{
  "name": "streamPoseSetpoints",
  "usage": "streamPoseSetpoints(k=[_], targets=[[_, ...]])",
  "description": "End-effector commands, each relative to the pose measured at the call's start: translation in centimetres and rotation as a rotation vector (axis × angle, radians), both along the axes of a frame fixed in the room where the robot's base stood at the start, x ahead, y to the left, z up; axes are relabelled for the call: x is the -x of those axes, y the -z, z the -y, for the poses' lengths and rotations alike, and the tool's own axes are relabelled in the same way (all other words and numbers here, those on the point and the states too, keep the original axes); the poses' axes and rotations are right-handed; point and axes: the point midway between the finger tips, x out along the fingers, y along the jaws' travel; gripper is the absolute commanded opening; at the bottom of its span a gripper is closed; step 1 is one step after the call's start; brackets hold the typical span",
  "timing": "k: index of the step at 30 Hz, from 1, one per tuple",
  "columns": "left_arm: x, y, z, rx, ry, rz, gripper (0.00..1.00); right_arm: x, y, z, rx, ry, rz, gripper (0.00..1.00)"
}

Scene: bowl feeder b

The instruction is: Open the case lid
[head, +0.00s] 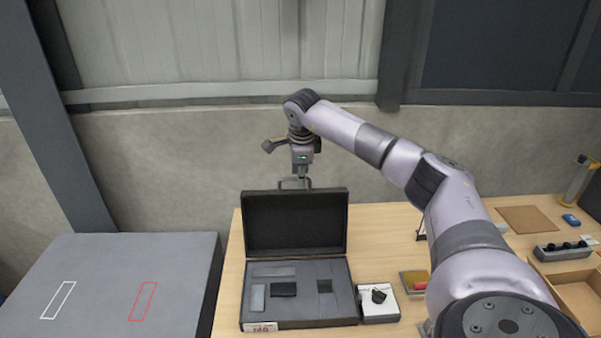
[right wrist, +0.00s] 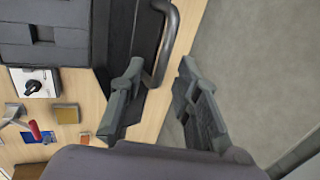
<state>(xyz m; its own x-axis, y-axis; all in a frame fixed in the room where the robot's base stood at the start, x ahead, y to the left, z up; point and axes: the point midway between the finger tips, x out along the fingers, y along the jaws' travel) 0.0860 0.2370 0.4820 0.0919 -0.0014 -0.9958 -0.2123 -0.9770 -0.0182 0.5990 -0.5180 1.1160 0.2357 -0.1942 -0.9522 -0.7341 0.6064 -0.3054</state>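The black case stands open on the wooden table. Its lid (head: 295,222) is raised about upright at the back, with a metal handle (head: 296,183) on its top edge. The case base (head: 339,272) has a grey foam insert with several cutouts and blocks. My right gripper (head: 302,171) is above the lid, close to the handle. In the right wrist view the fingers of my right gripper (right wrist: 158,88) are apart. The handle (right wrist: 170,42) reaches close to the left finger there; I cannot tell whether they touch. My left gripper is out of view.
A small white box (head: 379,302) with a dark knob stands right of the case. A grey surface (head: 108,285) with white and red outlines lies left. A wooden tray (head: 573,297) and a grey block with black knobs (head: 563,252) sit right. A wall stands behind.

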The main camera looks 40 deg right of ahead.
Motion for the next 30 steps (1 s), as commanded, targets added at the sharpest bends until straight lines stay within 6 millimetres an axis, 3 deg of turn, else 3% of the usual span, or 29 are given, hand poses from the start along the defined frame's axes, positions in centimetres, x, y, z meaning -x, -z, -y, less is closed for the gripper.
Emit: streamPoseSetpoints(k=[15,30], targets=[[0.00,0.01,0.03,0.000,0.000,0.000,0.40,0.00,-0.04,-0.04,0.000,0.000,0.000,0.00],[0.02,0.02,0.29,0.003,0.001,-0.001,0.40,0.01,-0.04,-0.03,0.000,0.000,0.000,0.00]])
